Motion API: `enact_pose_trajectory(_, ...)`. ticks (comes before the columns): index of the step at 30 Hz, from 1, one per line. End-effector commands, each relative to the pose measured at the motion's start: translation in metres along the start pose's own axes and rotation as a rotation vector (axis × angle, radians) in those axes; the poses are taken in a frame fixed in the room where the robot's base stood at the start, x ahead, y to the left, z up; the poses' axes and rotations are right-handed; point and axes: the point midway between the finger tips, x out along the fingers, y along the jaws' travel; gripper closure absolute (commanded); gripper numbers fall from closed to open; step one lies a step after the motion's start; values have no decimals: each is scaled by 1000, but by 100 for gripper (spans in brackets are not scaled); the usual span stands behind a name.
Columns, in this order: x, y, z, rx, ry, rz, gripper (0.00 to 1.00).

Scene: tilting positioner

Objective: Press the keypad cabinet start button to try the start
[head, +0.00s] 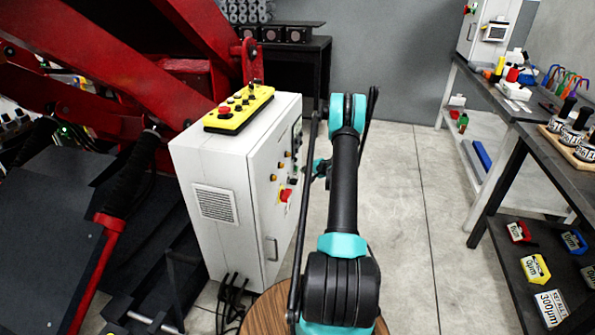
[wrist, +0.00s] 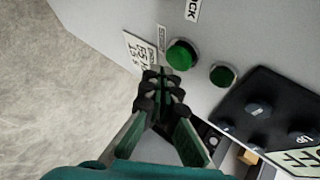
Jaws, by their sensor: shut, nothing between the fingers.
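The white control cabinet (head: 210,158) stands left of my arm in the head view, with its front panel facing right. Its panel fills much of the wrist view (wrist: 110,22). A large green button (wrist: 182,54) stands out from the panel there, with a smaller dark green button or lamp (wrist: 223,75) to its right. A black keypad (wrist: 262,108) with round keys is further right. My gripper (wrist: 160,82) is shut and empty, its tips just below and left of the large green button. I cannot tell whether they touch it. A white label is partly hidden behind the tips.
A yellow pendant (head: 240,107) with a red button lies on the cabinet top. A red emergency stop (head: 286,195) is on the panel. The red positioner frame (head: 130,60) stands left. Workbenches (head: 520,130) with tools stand right; bare floor (head: 410,220) lies between.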

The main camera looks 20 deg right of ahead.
Motion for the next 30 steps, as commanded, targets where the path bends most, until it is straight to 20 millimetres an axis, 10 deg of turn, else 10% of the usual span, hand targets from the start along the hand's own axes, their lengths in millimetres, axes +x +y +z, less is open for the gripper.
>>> enact_pose_trajectory(30,6,-4,4,0,0,0,100)
